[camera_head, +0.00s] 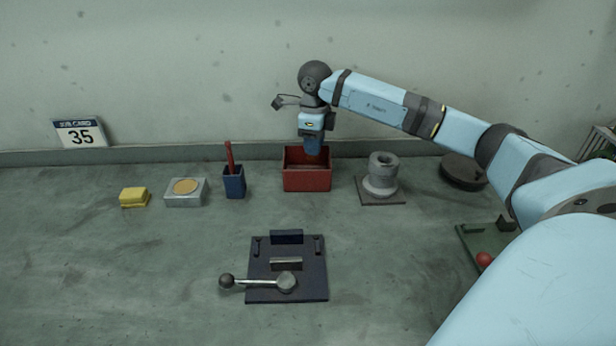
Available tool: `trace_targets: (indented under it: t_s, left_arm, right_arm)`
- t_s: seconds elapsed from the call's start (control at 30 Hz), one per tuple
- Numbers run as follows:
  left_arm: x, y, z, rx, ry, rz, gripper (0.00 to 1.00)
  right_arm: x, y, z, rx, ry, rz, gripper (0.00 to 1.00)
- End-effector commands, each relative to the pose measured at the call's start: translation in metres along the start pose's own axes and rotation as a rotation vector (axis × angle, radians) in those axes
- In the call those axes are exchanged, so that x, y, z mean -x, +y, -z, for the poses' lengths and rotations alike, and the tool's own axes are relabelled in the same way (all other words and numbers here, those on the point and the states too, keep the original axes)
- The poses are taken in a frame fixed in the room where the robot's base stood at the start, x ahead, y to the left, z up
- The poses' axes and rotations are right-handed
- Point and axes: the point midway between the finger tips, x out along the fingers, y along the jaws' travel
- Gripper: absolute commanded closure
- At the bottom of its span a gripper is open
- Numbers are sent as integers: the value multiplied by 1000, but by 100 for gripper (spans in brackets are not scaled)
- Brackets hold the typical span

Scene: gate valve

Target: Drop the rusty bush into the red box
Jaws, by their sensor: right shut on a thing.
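The red box (307,181) stands on the bench near the back wall, in the middle of the view. My right gripper (313,148) points down over the box, with its tip at or just inside the box's opening toward the right side. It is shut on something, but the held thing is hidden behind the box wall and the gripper. I cannot make out the rusty bush itself. My left gripper is not in view.
Left of the box stand a blue holder (234,182) with a red handle, a grey block with a tan disc (185,192) and a yellow block (134,197). A grey flanged valve body (380,179) stands right. A dark lever fixture (313,290) lies in front.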

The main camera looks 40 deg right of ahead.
Motion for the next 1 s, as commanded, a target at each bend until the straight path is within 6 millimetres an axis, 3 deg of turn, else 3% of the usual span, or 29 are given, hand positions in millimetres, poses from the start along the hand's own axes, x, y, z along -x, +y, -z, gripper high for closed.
trace_targets:
  t_s: [0.2,0.23,0.37,0.73,0.87,1.0]
  left_arm:
    - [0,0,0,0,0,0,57]
    - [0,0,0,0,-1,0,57]
    - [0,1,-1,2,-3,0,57]
    - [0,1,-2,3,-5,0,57]
    - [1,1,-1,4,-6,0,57]
    - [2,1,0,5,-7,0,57]
  right_arm:
    - [0,0,0,0,-1,1,97]
    - [0,0,0,0,-1,1,67]
    - [0,0,0,0,0,1,40]
    - [7,0,0,0,-1,1,40]
    - [28,-1,0,0,-3,3,40]
    - [61,0,0,1,-4,3,40]
